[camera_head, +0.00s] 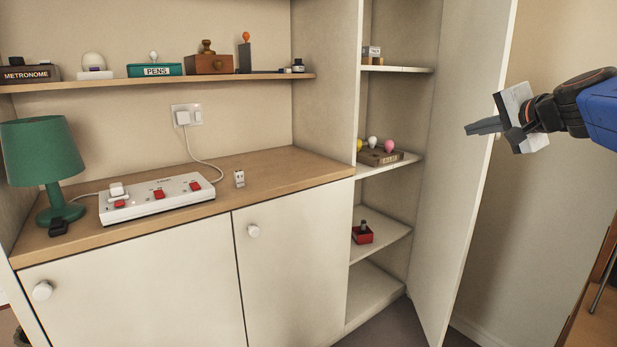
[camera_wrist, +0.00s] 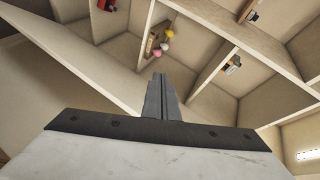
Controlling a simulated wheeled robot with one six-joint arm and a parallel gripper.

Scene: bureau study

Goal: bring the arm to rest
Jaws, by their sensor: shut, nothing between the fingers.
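My gripper (camera_head: 484,127) is in the upper right of the head view, in front of the open tall cupboard door (camera_head: 465,180). It points left and its fingers are together with nothing between them. In the wrist view my gripper (camera_wrist: 158,80) also shows shut, its grey fingers side by side. Beyond the fingertips in the wrist view are the cupboard's shelves, tilted in the picture. The fingers appear clear of the shelves and their contents.
A wooden block with coloured knobs (camera_head: 386,156) and a red-based item (camera_head: 362,233) stand on the cupboard shelves. A green lamp (camera_head: 41,155) and a white power strip (camera_head: 157,198) stand on the desk top (camera_head: 290,172). Free space lies below my arm, right of the door.

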